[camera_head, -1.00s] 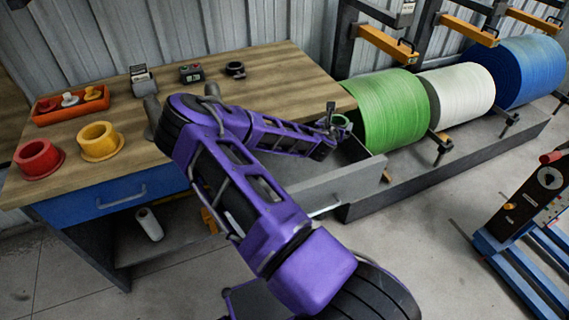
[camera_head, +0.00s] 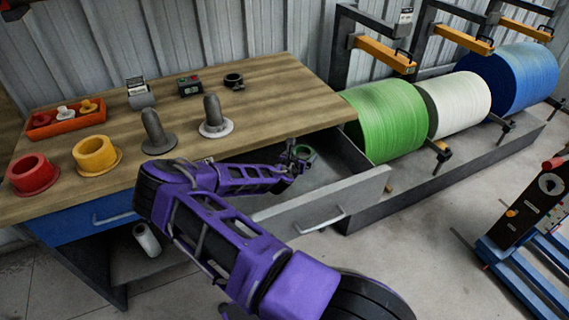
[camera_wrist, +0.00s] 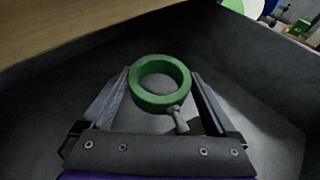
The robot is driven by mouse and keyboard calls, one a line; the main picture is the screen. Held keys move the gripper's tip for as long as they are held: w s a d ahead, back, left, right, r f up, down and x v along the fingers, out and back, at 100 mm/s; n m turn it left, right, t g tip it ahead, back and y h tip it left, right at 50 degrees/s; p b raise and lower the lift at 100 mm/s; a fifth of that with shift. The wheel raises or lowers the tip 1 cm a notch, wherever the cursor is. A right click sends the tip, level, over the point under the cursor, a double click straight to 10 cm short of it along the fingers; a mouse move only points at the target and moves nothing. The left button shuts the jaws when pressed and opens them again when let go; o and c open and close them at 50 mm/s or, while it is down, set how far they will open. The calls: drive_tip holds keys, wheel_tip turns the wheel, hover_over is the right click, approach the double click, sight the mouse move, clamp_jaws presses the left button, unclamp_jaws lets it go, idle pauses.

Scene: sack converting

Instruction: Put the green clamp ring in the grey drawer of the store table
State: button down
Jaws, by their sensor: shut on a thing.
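The green clamp ring (camera_wrist: 140,98) is between the two fingers of my gripper (camera_wrist: 160,92) in the wrist view, with its small grey screw toward the palm. In the head view the ring (camera_head: 308,152) shows small at the end of my arm, and my gripper (camera_head: 298,155) is partly hidden by the arm. My gripper is shut on the ring. The grey drawer (camera_head: 340,200) of the store table (camera_head: 270,105) is pulled open. The ring is over or inside the drawer; the grey floor and walls surround it in the wrist view. I cannot tell whether it touches the floor.
The tabletop edge overhangs the drawer's back. A blue drawer (camera_head: 95,215) is at the left. On the table are a red ring (camera_head: 32,178), a yellow ring (camera_head: 95,158), an orange tray (camera_head: 65,125) and two grey posts. A green roll (camera_head: 385,120) stands right of the drawer.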

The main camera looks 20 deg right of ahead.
drive_tip(key=w+a+f, duration=0.2)
drive_tip(key=a, duration=0.1)
drive_tip(key=shift+w+b, duration=0.15)
drive_tip(key=shift+b, duration=0.15)
drive_tip(key=shift+w+a+f+b, duration=0.35)
drive_tip(key=shift+w+a+f, duration=0.3)
drive_tip(key=shift+a+f, duration=0.2)
unclamp_jaws()
drive_tip(key=shift+f, duration=0.2)
drive_tip(key=shift+r, duration=0.15)
drive_tip(key=shift+s+a+r, duration=0.15)
drive_tip(key=shift+s+a, duration=0.1)
drive_tip(key=shift+a, duration=0.05)
drive_tip(key=p+v, duration=0.1)
drive_tip(key=v, duration=0.6)
drive_tip(key=shift+d, duration=0.1)
